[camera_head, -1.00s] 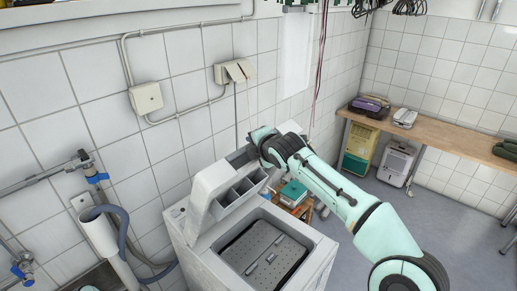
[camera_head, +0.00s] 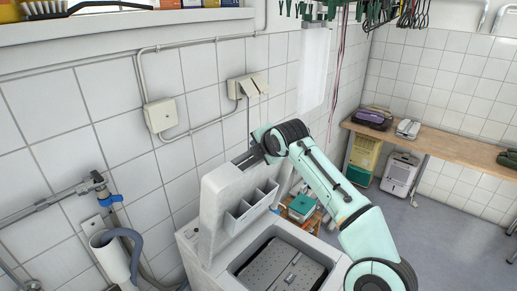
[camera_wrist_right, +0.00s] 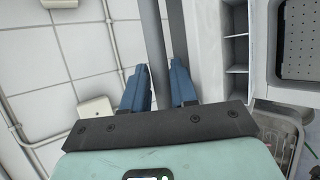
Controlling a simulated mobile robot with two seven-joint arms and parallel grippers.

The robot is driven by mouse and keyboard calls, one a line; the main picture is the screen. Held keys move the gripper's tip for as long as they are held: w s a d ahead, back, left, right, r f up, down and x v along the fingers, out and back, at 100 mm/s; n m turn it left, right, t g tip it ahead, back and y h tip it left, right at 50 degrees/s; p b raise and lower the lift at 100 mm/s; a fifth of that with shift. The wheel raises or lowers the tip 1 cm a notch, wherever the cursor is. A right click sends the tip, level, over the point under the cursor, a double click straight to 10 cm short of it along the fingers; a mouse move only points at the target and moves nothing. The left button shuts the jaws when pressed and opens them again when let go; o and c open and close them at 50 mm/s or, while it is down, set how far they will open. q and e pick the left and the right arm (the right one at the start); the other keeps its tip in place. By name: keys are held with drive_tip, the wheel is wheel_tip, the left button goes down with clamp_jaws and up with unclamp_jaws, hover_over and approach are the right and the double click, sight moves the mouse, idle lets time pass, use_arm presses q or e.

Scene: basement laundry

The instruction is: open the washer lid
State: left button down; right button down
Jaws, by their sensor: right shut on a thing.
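The white washer (camera_head: 215,265) stands against the tiled wall with its top opening and perforated inner cover (camera_head: 282,268) exposed. Its lid (camera_head: 212,210) is swung up and stands close to upright, its compartments (camera_head: 250,207) facing the opening. My right gripper (camera_head: 244,160) is at the upper far end of the lid. In the right wrist view, its blue fingers (camera_wrist_right: 159,85) are on either side of the lid's grey edge (camera_wrist_right: 155,35) and shut on it. My left gripper is not in view.
Above the washer are a wall socket box (camera_head: 247,86) and a shelf (camera_head: 150,22). A grey drain hose (camera_head: 135,245) and pipes are at the left. Small boxes (camera_head: 302,207) stand behind my right arm. Open floor lies to the right, below a wooden counter (camera_head: 455,148).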

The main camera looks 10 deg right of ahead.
drive_tip(key=shift+w+a+f+y, duration=0.1)
drive_tip(key=shift+a+f+y, duration=0.2)
drive_tip(key=shift+a, duration=0.35)
drive_tip(key=c, duration=1)
unclamp_jaws()
drive_tip(key=shift+c, duration=0.2)
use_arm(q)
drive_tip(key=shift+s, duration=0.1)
use_arm(e)
drive_tip(key=shift+s+d+r, duration=0.15)
drive_tip(key=shift+s+r, duration=0.1)
drive_tip(key=shift+s, duration=0.1)
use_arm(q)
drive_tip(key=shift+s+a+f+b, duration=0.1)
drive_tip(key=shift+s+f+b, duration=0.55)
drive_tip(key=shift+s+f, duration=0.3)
use_arm(e)
drive_tip(key=v, duration=1.3)
drive_tip(key=shift+d+r, duration=0.3)
drive_tip(key=shift+r, duration=0.05)
